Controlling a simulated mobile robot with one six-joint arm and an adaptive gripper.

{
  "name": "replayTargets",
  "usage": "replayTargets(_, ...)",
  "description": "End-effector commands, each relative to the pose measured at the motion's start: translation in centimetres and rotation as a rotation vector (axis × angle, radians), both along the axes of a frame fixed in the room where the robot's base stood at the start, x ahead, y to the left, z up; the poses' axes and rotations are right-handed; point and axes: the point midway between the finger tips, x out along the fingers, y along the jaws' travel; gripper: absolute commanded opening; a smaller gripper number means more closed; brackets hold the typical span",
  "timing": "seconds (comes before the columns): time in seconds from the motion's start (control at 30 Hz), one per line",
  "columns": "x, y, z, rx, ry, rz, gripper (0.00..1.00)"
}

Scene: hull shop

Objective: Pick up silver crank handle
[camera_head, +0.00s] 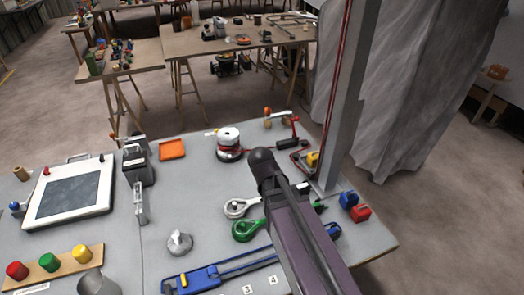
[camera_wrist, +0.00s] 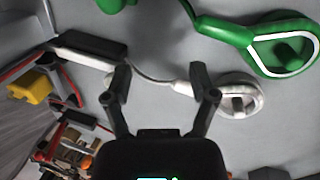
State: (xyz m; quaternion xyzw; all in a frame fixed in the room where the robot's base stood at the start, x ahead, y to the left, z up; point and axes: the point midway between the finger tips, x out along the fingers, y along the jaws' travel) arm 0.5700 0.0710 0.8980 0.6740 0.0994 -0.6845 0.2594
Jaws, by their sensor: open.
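The silver crank handle (camera_head: 237,207) lies on the grey workbench, left of my arm in the head view. In the wrist view its pale ringed end (camera_wrist: 226,82) shows just right of my gripper (camera_wrist: 160,78). A thin grey stem runs left from it across the space between the fingers. My gripper is open and empty; whether it touches the bench cannot be told. In the head view my arm hides the handle's right part. A green crank handle (camera_head: 246,230) lies beside the silver one and shows at the upper right of the wrist view (camera_wrist: 235,35).
A white winch drum (camera_head: 229,138) with red line stands beyond the handles. A grey post (camera_head: 345,110) rises at the right. A blue clamp (camera_head: 205,277) and a silver knob (camera_head: 179,242) lie nearer. A black-gripped tool (camera_wrist: 95,45) lies left of the fingers.

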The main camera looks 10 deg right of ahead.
Motion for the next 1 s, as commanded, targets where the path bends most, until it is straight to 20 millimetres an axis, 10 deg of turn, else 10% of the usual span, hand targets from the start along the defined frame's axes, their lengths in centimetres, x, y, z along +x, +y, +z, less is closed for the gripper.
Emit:
replayTargets(0.4,-2.9,-6.4,1.4,0.199,-0.014,-0.446,0.74)
replayTargets(0.87,-3.2,-7.2,1.5,0.230,-0.015,-0.516,0.74)
replayTargets(1.0,-3.2,-7.2,1.5,0.230,-0.015,-0.515,0.57)
